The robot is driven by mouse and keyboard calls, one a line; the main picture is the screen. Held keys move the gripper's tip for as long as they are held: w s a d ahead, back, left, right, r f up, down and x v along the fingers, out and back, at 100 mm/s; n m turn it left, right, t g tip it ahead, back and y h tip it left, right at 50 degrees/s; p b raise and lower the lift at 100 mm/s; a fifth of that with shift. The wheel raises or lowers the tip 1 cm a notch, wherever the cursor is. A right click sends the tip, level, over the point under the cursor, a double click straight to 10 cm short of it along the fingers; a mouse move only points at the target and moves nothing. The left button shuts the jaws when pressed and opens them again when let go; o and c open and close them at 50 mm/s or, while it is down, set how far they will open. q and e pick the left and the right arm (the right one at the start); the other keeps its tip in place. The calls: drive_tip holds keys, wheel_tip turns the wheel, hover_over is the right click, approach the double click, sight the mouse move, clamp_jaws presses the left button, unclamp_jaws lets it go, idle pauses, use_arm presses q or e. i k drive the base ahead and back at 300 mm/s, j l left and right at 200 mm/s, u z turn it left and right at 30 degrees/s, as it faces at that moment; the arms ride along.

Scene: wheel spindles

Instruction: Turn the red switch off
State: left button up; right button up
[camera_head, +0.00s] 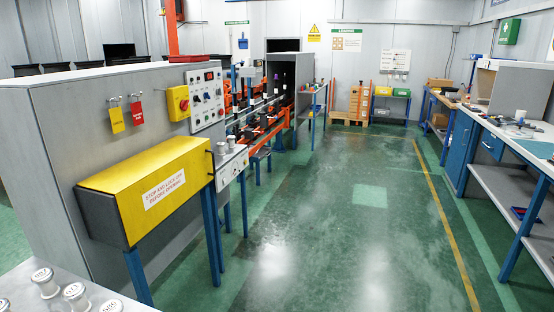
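A red switch (184,104) sits on a yellow box (177,113) fixed to the grey machine wall at the left. It is small in this view, and I cannot tell its position. To its right is a control panel (206,97) with knobs and buttons. Below the switch is a yellow cover (142,170) with a white label about stopping and locking off before opening. Neither of my grippers shows in the view.
Yellow and red tags (116,119) hang left of the switch. Blue legs (214,235) stand under the yellow cover. White-capped parts (75,295) stand on a surface at lower left. The green floor (300,230) is clear; benches (525,170) line the right.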

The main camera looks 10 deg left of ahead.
sight(185, 104)
drive_tip(key=i+l+u, duration=0.2)
drive_tip(key=i+u, duration=0.15)
drive_tip(key=i+l+u, duration=0.85)
drive_tip(key=u, duration=0.3)
drive_tip(key=i+l+u, duration=0.15)
drive_tip(key=u, duration=0.25)
